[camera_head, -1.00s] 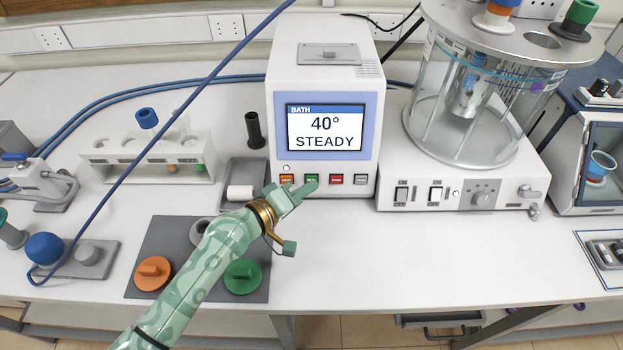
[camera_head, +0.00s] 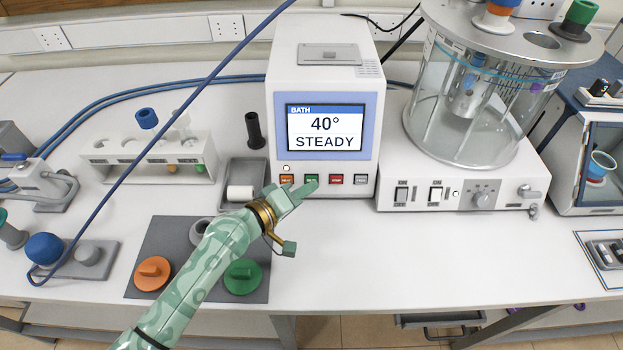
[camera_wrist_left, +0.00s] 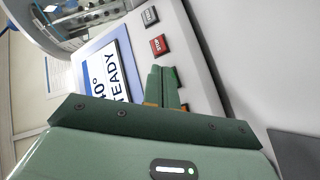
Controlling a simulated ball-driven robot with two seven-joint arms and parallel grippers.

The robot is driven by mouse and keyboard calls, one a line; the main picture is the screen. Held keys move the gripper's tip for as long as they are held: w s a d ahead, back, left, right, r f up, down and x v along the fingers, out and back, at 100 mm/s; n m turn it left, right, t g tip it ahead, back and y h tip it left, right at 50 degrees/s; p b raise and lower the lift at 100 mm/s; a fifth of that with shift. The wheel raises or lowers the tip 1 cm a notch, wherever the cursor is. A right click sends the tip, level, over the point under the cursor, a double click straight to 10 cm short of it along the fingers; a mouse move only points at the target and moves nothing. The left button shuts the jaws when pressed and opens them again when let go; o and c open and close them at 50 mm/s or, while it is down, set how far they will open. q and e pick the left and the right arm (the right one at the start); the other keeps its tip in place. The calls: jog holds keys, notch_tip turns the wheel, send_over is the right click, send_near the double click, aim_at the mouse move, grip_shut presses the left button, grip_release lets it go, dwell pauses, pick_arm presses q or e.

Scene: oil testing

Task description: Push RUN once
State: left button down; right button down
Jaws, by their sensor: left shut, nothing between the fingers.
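The white bath unit (camera_head: 325,75) stands at the back middle of the bench. Its screen (camera_head: 325,130) reads "BATH 40° STEADY". Below the screen is a row of buttons: an orange one (camera_head: 287,179), a green one (camera_head: 312,179), a red one (camera_head: 336,179) and a grey one (camera_head: 361,180). Their labels are too small to read in the head view. My left gripper (camera_head: 314,185) is shut and empty, its tips at the lower edge of the green button. In the left wrist view the fingertips (camera_wrist_left: 163,72) cover the green button beside the red one (camera_wrist_left: 158,45). I cannot tell whether they touch. My right gripper is out of view.
A glass viscometer bath (camera_head: 475,110) with switches stands right of the unit. A grey tray (camera_head: 232,172) with a white roll and a dark mat (camera_head: 190,290) with orange and green caps lie left. The bench front right of my arm is clear.

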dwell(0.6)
pick_arm(q)
jog(key=shift+w+f+b, duration=0.15)
jog(key=shift+w+b, duration=0.15)
jog(key=shift+w, duration=0.1)
jog(key=shift+w+f, duration=0.15)
jog(key=shift+w, duration=0.2)
dwell(0.6)
jog(key=shift+s, duration=0.1)
jog(key=shift+s+r+p, duration=0.35)
jog(key=shift+s, duration=0.35)
jog(key=s+p, duration=0.1)
jog(key=s+r+p, duration=0.1)
jog(key=s, duration=0.1)
jog(key=s+p, duration=0.1)
jog(key=shift+s+r, duration=0.3)
jog(key=shift+r, duration=0.1)
